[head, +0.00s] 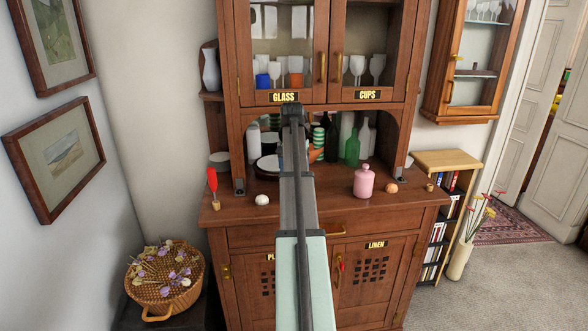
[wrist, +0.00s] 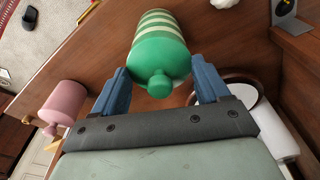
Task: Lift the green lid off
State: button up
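The green lid (wrist: 160,64), with a round knob, sits on a green-and-cream striped jar (wrist: 155,22) in the wrist view. My gripper (wrist: 159,70) is open, with one blue finger on each side of the lid. A gap shows on the right; on the left the finger is close to the lid, and I cannot tell whether they touch. In the head view my arm hides the lid and most of the jar. A bit of green striping (head: 318,136) shows just right of my arm, but I cannot tell whether it is this jar.
A pink lidded jar (head: 364,182) stands right of my arm on the cabinet counter, also in the wrist view (wrist: 66,103). Green and dark bottles (head: 352,148) stand behind. A white ball (head: 262,199) and a red-handled item (head: 213,186) are on the left. Cabinet doors hang above.

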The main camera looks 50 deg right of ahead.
jog(key=c, duration=0.7)
jog(key=shift+o, duration=0.2)
jog(key=shift+r, duration=0.2)
jog(key=shift+r, duration=0.95)
jog(key=shift+r, duration=2)
